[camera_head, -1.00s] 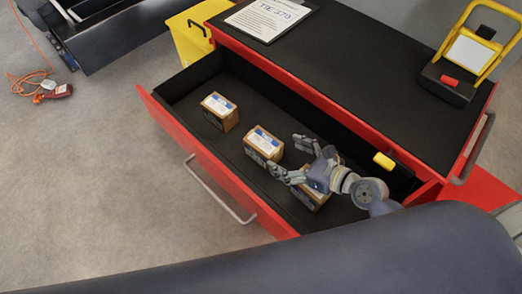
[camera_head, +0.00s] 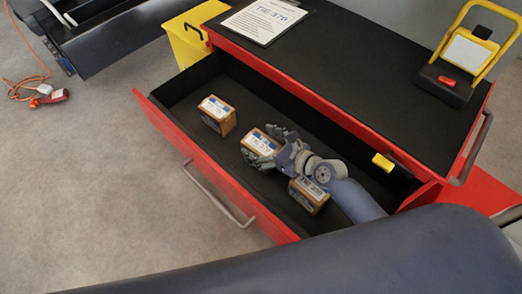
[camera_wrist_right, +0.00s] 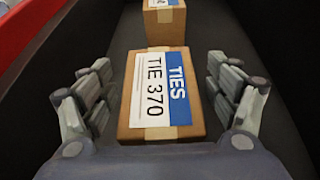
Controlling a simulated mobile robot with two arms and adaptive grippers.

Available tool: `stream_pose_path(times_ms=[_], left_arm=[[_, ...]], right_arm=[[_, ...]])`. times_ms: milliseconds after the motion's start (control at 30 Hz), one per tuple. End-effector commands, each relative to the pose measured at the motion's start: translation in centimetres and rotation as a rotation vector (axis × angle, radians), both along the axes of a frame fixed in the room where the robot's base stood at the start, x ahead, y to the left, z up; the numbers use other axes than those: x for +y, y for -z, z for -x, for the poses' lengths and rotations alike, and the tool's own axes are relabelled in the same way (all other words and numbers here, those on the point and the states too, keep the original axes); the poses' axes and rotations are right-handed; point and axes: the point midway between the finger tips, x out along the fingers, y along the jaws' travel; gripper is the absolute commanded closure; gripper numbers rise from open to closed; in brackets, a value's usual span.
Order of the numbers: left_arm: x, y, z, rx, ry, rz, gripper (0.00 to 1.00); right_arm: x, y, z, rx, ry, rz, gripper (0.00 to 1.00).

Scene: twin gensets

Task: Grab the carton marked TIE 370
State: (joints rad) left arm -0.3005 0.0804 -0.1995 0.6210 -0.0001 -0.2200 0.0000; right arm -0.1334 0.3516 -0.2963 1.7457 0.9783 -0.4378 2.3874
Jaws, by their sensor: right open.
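The carton marked TIE 370 (camera_wrist_right: 158,95) lies in the open drawer, with a white and blue label on top. In the wrist view it sits between the spread fingers of my right gripper (camera_wrist_right: 160,105), with a gap on each side. In the head view it is the middle carton (camera_head: 260,145), and my right gripper (camera_head: 276,148) is around its near end, partly hiding it. The right gripper is open and empty. My left gripper is not in view.
Another carton (camera_head: 217,115) stands farther left in the drawer (camera_head: 165,112), and a third (camera_head: 309,193) is beside my right wrist. The red drawer walls enclose them. A clipboard (camera_head: 265,20) reading TIE 370 and a yellow-framed lamp (camera_head: 455,65) are on the cabinet top.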

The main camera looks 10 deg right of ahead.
Motion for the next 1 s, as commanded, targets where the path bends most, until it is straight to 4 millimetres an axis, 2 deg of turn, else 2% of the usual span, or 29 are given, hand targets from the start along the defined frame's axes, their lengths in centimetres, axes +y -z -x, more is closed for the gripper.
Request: stream_pose_path(times_ms=[167,400,433,767,867,1000], left_arm=[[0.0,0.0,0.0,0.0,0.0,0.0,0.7],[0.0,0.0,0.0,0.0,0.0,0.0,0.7],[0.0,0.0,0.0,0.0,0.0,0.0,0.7],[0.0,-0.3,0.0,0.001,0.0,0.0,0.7],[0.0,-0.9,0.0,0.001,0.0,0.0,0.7],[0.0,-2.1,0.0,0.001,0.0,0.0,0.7]], right_arm=[[0.0,0.0,0.0,0.0,0.0,0.0,0.18],[0.0,0.0,0.0,0.0,0.0,0.0,0.7],[0.0,0.0,0.0,0.0,0.0,0.0,0.72],[0.0,-0.6,0.0,-0.002,0.0,-0.001,0.72],[0.1,-2.0,0.0,-0.003,0.0,-0.004,0.72],[0.1,-5.0,-0.1,-0.005,0.001,-0.005,0.72]])
